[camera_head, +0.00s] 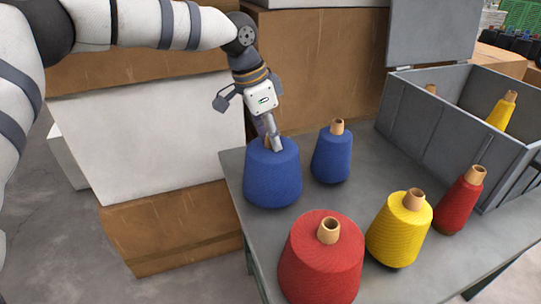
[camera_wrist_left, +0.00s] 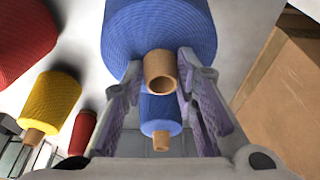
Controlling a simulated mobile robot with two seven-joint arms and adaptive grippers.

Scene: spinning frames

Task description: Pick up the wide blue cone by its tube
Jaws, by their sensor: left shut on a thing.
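The wide blue cone (camera_head: 273,178) is upright at the table's back left corner in the head view. In the left wrist view it fills the top middle (camera_wrist_left: 160,25), with its tan tube (camera_wrist_left: 160,72) facing the camera. My left gripper (camera_head: 271,143) comes down from above and is shut on that tube, one finger on each side. The fingers partly hide the tube in the head view. Any gap under the cone's base is hard to make out. A narrower blue cone (camera_head: 332,158) stands just to its right, apart from it. My right gripper is not in view.
A wide red cone (camera_head: 320,265), a yellow cone (camera_head: 398,232) and a slim red cone (camera_head: 458,203) stand on the grey table (camera_head: 420,285). A grey crate (camera_head: 450,125) holding cones is at the back right. Cardboard boxes (camera_head: 310,75) stand behind the table.

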